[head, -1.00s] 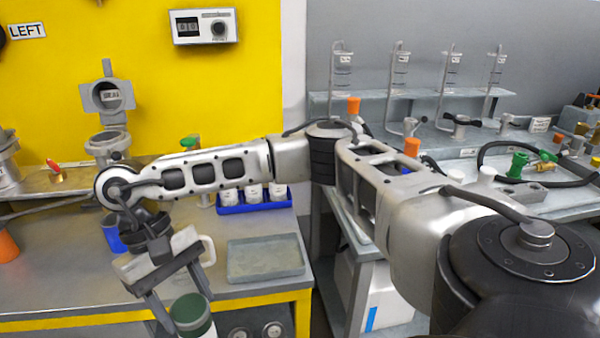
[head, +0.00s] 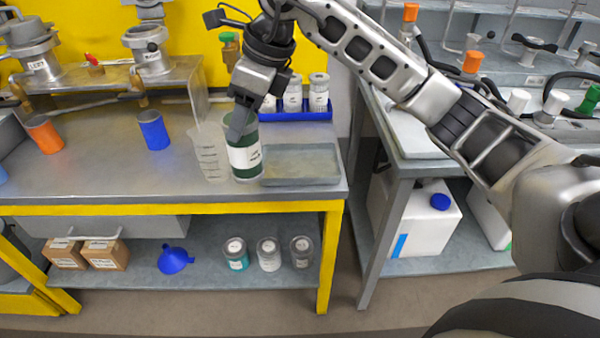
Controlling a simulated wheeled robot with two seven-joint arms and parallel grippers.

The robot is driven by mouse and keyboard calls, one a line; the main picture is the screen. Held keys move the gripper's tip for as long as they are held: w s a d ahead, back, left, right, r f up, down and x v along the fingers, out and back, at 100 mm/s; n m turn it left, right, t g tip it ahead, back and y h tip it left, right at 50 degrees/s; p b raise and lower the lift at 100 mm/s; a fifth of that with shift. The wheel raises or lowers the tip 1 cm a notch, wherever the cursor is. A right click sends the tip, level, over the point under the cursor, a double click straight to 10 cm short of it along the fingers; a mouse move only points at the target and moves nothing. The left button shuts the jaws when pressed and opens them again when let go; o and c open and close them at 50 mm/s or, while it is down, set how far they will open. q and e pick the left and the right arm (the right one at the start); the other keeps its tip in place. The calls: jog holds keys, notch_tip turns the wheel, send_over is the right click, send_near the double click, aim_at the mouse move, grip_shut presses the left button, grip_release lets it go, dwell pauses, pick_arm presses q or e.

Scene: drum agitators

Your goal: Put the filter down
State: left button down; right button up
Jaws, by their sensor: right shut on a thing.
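The filter (head: 245,157) is a dark green cylinder with a white printed label. My right gripper (head: 240,122) reaches down from above and is shut on its upper part. The filter is upright over the front part of the steel bench (head: 110,186), between a clear measuring jug (head: 208,155) and a shallow grey tray (head: 302,165). I cannot tell whether its base touches the bench. The gripper hides part of its top. My left gripper is not in view.
A blue rack (head: 315,116) of white-labelled jars stands behind the tray. Blue (head: 153,130) and orange (head: 44,134) cups stand to the left. The bench front on the left is clear. A lower shelf (head: 205,268) holds jars, boxes and a blue funnel.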

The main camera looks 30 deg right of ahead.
jog(key=m, duration=0.2)
jog(key=w+d+r+m+h+b, duration=0.1)
jog(key=m, duration=0.1)
jog(key=m+t+h, duration=0.1)
jog(key=m, duration=0.2)
jog(key=shift+w+d+r, duration=0.3)
jog(key=shift+d, duration=0.05)
jog(key=shift+w+d+r+m+h, duration=0.1)
jog(key=shift+d+r+m+h, duration=0.1)
jog(key=shift+m+h, duration=0.4)
jog(key=w+d+f, duration=0.2)
jog(key=d+f, duration=0.4)
jog(key=w+d+f+m, duration=0.1)
jog(key=w+d+f, duration=0.2)
jog(key=d+f, duration=0.4)
jog(key=shift+d+p, duration=0.25)
jog(key=shift+p, duration=0.2)
